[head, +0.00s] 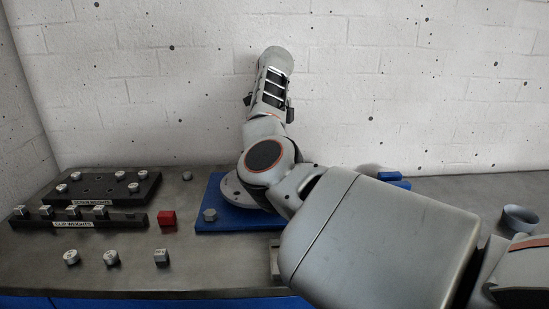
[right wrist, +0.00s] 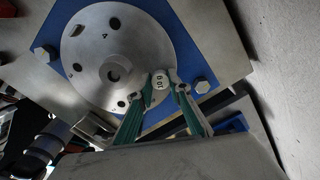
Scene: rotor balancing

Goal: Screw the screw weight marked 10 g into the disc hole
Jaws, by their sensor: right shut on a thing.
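The grey metal disc (right wrist: 88,38) lies on a blue plate (right wrist: 205,103) in the right wrist view. It has a central hub and several holes near its rim. My right gripper (right wrist: 160,91) is shut on a small round screw weight (right wrist: 159,80) at the disc's rim. The weight's marked top faces the camera, but the marking is too small to read surely. I cannot tell whether its thread is in a hole. In the head view my right arm hides most of the disc (head: 230,188), the held weight and the gripper. My left gripper is not in view.
At the left stand a black screw-weight rack (head: 100,186) and a clip-weight rack (head: 125,225) with several weights. Several loose weights (head: 111,257) lie in front. A red block (head: 167,218) sits left of the blue plate.

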